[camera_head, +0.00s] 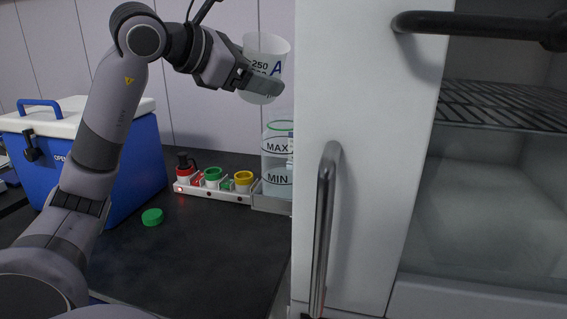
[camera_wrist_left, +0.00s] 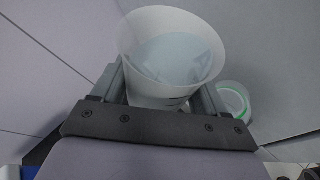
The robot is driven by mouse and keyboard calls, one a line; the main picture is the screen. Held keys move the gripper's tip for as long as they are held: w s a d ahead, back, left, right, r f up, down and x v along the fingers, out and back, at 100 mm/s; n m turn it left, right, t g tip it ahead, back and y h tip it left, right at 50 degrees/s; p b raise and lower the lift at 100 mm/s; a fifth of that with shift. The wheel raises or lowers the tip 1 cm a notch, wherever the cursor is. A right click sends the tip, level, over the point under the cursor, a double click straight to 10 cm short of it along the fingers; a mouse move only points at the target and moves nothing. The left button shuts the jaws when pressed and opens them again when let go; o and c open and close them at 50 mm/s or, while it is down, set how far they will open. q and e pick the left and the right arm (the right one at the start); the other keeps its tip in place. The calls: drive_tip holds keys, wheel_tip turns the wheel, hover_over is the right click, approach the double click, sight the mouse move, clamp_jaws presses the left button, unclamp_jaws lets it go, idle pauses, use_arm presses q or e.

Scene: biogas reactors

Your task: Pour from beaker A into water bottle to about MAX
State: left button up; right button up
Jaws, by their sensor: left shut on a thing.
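My left gripper (camera_head: 257,82) is shut on beaker A (camera_head: 262,52), a translucent white cup with a blue letter A and a 250 mark. The beaker is held up above the counter, close to upright with a slight tilt. In the left wrist view beaker A (camera_wrist_left: 172,52) sits between the fingers with pale liquid inside. The water bottle (camera_head: 277,160) stands below the beaker, clear with a green rim and MAX and MIN lines. Liquid shows around its MIN line. The bottle's right side is hidden by the white door. Its open mouth shows in the left wrist view (camera_wrist_left: 233,99). My right gripper is out of view.
A rack (camera_head: 225,194) holds several small containers with red, green and yellow tops. A green cap (camera_head: 152,216) lies on the dark counter (camera_head: 205,260). A blue cooler (camera_head: 135,165) stands left. The white door (camera_head: 365,160) with a metal handle blocks the right.

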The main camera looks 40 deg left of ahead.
use_arm(q)
drive_tip(key=shift+f, duration=0.25)
drive_tip(key=shift+a+m+b, duration=0.1)
drive_tip(key=shift+m+b, duration=0.3)
drive_tip(key=shift+b, duration=0.05)
drive_tip(key=shift+y, duration=0.3)
drive_tip(key=shift+f+b, duration=0.25)
drive_tip(key=shift+b, duration=0.15)
drive_tip(key=shift+m+t+y+b, duration=0.3)
drive_tip(key=shift+m+t+b, duration=0.1)
drive_tip(key=shift+m, duration=0.3)
idle(0.5)
idle(0.3)
drive_tip(key=shift+a+r+m, duration=0.1)
drive_tip(key=shift+r+m, duration=0.1)
drive_tip(key=shift+m, duration=0.3)
idle(0.4)
drive_tip(key=shift+f+y+b, duration=0.1)
drive_tip(key=shift+y+b, duration=0.2)
drive_tip(key=shift+b, duration=0.05)
